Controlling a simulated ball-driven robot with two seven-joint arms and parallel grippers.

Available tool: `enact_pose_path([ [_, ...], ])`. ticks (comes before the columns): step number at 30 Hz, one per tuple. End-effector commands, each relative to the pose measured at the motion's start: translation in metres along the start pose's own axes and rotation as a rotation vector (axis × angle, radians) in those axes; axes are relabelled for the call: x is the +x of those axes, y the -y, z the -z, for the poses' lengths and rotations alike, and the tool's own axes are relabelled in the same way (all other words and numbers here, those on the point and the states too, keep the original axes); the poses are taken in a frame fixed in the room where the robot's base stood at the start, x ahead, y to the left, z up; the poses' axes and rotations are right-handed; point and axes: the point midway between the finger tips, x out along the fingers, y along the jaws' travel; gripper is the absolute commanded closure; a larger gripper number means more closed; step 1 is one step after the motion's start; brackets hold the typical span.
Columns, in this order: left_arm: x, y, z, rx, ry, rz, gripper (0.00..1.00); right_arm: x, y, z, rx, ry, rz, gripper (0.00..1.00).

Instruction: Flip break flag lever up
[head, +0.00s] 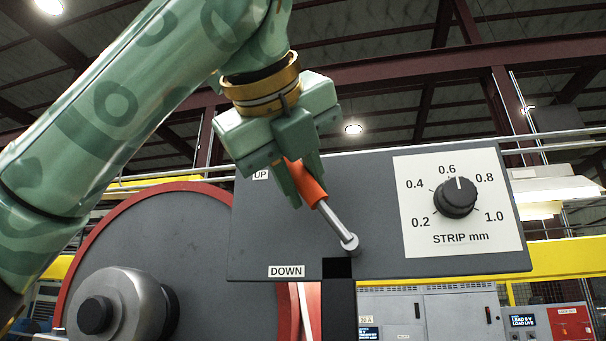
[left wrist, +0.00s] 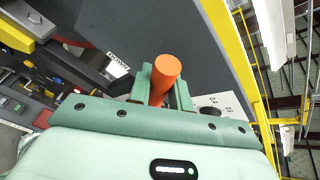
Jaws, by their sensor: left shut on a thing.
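The break flag lever (head: 335,222) has a metal rod and an orange handle. It is mounted on a grey panel (head: 375,245) with an UP label (head: 261,174) and a DOWN label (head: 286,271). The rod runs from its pivot at lower right up and left, so the handle points toward the UP side. My left gripper (head: 304,188) is shut on the orange handle, and its fingers hide part of it. In the left wrist view the orange handle (left wrist: 165,72) stands between the fingers. My right gripper is not in view.
A dark knob (head: 455,198) on a white STRIP mm dial plate sits on the panel's right. A large red-rimmed grey reel (head: 200,235) stands behind the panel at left. Grey cabinets (head: 420,315) stand in the background. The panel's front between lever and dial is clear.

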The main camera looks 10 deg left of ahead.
Motion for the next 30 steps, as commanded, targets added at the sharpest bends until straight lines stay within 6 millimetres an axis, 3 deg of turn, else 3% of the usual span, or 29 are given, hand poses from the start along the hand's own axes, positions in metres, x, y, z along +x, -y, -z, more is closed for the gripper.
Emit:
enact_pose_path([
  [12, -0.001, 0.001, 0.000, 0.012, 0.003, -0.002, 1.00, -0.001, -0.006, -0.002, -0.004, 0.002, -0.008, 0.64],
  [13, -0.001, 0.001, 0.001, 0.013, 0.003, -0.002, 0.72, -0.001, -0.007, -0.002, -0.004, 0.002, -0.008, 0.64],
  [15, -0.001, 0.001, 0.000, 0.012, 0.003, -0.002, 0.58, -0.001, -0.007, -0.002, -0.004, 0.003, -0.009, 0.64],
  [25, -0.004, 0.000, 0.000, 0.009, 0.004, -0.002, 0.58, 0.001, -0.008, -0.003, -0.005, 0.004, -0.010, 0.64],
  [30, -0.032, 0.000, 0.002, 0.008, 0.008, 0.001, 0.58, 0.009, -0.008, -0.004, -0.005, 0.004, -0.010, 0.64],
])
